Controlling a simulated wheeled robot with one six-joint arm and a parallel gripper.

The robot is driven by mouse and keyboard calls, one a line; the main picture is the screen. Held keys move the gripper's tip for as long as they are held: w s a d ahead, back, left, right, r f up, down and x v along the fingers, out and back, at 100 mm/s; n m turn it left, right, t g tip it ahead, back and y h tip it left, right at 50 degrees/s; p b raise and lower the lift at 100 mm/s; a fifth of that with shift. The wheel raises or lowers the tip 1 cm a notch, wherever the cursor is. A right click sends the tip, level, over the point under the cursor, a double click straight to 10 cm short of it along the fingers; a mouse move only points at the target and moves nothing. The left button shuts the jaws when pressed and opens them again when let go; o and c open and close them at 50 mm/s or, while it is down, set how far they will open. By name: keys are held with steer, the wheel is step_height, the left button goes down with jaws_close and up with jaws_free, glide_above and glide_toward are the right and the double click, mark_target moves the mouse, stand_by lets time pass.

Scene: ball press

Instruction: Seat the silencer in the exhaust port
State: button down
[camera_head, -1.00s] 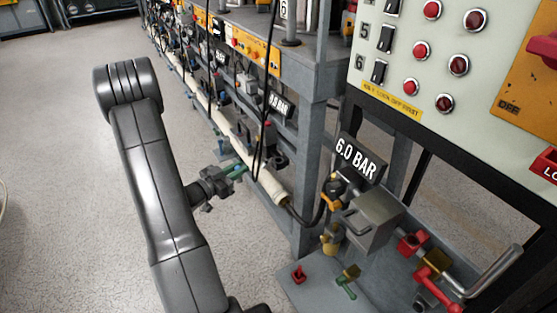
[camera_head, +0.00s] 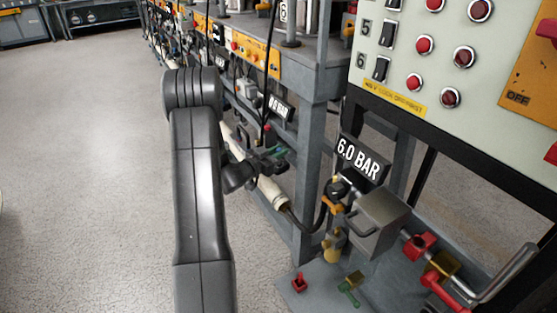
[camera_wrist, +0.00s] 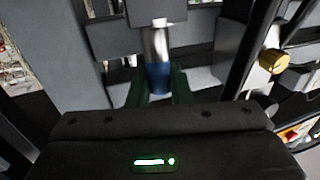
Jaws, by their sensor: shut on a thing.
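My gripper (camera_wrist: 158,90) is shut on the silencer (camera_wrist: 157,76), a small cylinder with a blue lower part, a silver body and a pale narrow tip. Its green fingers stand on either side of the blue part. The silencer points away from my gripper, toward a dark grey block (camera_wrist: 152,10). The pale tip overlaps the block's lower edge in the wrist view; I cannot tell whether they touch. In the head view my gripper (camera_head: 280,156) is in front of the lower rack, and the silencer is too small to make out. I cannot identify the exhaust port for certain.
A "6.0 BAR" sign (camera_head: 361,159) and a grey metal box (camera_head: 376,222) with fittings stand right of my gripper. A cream pipe (camera_head: 271,191) runs along the rack close below it. A yellow knob (camera_wrist: 273,61) is at right in the wrist view. Open floor (camera_head: 90,170) lies left.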

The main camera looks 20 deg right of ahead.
steer(key=shift+f+b, duration=0.35)
steer(key=shift+f, duration=0.95)
steer(key=shift+f, duration=0.15)
steer(key=c, duration=1.3)
jaws_free()
steer(key=shift+r, duration=0.2)
steer(key=shift+a, duration=0.35)
steer(key=p+v, duration=0.2)
steer(key=v, duration=0.9)
steer(key=shift+s+a, duration=0.2)
